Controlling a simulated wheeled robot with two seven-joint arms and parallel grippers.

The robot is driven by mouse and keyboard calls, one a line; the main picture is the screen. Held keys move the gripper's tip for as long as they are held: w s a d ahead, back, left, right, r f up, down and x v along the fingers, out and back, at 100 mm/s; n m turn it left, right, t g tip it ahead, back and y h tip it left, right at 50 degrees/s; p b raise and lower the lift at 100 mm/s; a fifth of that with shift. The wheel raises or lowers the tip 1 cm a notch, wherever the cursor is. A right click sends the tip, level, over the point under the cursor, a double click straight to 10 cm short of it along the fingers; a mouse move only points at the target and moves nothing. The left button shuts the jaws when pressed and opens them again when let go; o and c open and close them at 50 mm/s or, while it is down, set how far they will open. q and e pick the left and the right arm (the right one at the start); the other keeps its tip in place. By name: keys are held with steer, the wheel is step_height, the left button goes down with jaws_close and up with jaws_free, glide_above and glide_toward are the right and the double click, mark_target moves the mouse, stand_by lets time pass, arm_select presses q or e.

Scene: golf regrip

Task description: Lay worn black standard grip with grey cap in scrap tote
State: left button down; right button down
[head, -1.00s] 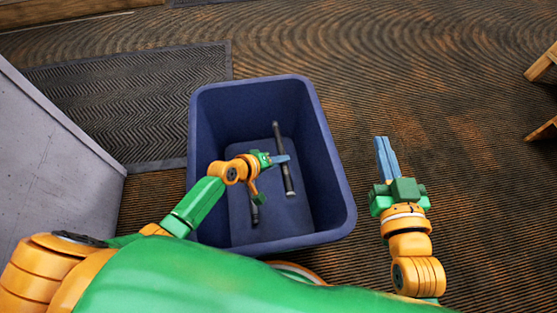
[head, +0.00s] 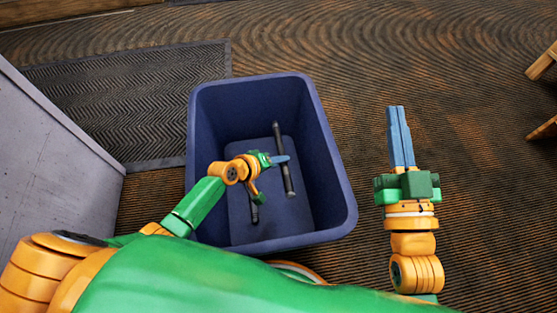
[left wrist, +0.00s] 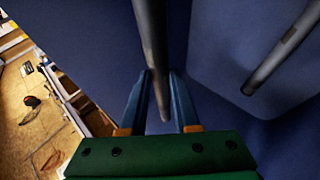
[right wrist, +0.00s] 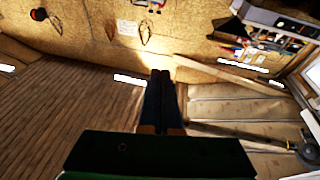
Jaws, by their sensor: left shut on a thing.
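A dark, worn-looking grip (head: 286,175) is pinched in my left gripper (head: 282,159), low inside the blue scrap tote (head: 333,190). In the left wrist view the held grip (left wrist: 151,40) passes between the two blue fingers, which are shut on it. A second dark grip (head: 254,213) lies in the tote, partly hidden by my left arm; a dark grip also shows apart from the fingers in the left wrist view (left wrist: 285,45). The cap colour is too small to tell. My right gripper (head: 398,108) is shut and empty, outside the tote to the right.
A grey cabinet side (head: 55,150) stands left of the tote. A dark floor mat (head: 130,95) lies behind it to the left. Wooden legs (head: 543,62) show at the far right. The floor around my right gripper is clear.

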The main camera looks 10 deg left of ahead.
arm_select(q)
steer(key=c, duration=0.6)
jaws_free()
steer(key=shift+o, duration=0.2)
arm_select(e)
step_height(320, 180, down, 13)
steer(key=s+d+g+h+p, duration=0.2)
steer(key=g+h, duration=0.1)
steer(key=g, duration=0.5)
arm_select(q)
steer(key=p+v, duration=0.2)
steer(key=v, duration=0.5)
steer(key=shift+p, duration=0.3)
arm_select(e)
steer(key=s+d+f+m+g+h, duration=0.1)
steer(key=s+d+f+g, duration=0.3)
steer(key=s+f+g, duration=0.5)
steer(key=s+f, duration=0.2)
steer(key=s, duration=0.1)
steer(key=shift+s+h, duration=0.3)
steer(key=shift+s, duration=0.05)
